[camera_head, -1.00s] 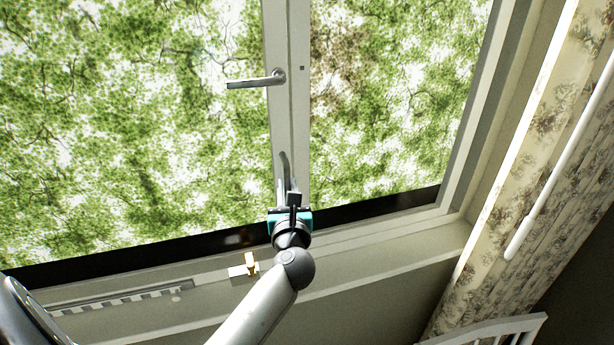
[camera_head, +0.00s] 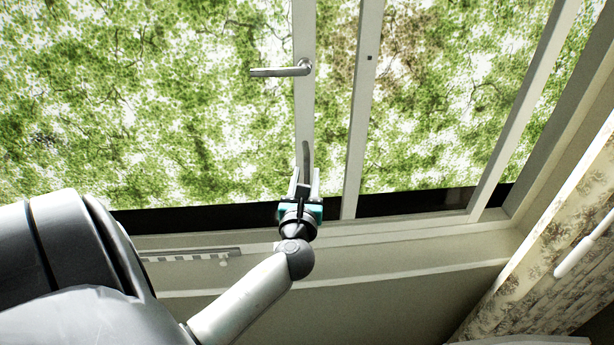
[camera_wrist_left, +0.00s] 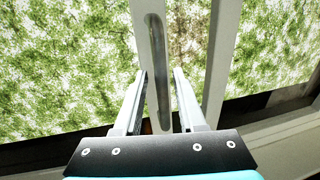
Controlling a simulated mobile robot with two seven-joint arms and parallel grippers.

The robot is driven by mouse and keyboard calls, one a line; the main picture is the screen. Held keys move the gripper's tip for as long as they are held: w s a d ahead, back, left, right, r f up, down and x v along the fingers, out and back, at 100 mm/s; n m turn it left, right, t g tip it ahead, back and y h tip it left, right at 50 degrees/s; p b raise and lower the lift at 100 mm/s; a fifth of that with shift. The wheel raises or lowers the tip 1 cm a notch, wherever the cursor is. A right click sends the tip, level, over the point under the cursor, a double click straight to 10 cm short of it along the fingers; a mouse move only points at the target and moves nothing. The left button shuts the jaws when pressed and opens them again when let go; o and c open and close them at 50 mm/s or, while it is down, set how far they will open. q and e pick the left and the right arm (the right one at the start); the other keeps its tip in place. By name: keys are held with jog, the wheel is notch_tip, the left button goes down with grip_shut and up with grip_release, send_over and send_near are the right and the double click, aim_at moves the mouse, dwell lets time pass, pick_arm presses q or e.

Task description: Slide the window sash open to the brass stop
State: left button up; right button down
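The window sash (camera_head: 302,110) has a pale upright stile with a lever handle (camera_head: 282,70) and, lower down, a grey pull bar (camera_head: 306,158). The pull bar also shows in the left wrist view (camera_wrist_left: 157,65). My left gripper (camera_head: 304,175) is open at the bar's lower end, its two fingers (camera_wrist_left: 160,80) on either side of the bar. I cannot tell whether a finger touches it. A strip of outdoors shows between the stile and a second upright (camera_head: 358,120). The brass stop is not visible; my left wrist covers that part of the sill. My right gripper is not in view.
A sill (camera_head: 420,248) runs below the window, with a notched strip (camera_head: 185,254) on its left part. A patterned curtain (camera_head: 525,290) hangs at the right. A gap shows beside the right jamb (camera_head: 565,150). My own arm fills the lower left.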

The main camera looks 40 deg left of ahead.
pick_arm(q)
jog(key=shift+o, duration=0.4)
jog(key=shift+d, duration=0.15)
jog(key=shift+s+d, duration=0.15)
jog(key=shift+s, duration=0.05)
jog(key=b+v, duration=0.2)
jog(key=v, duration=1.2)
jog(key=shift+s+d, duration=0.2)
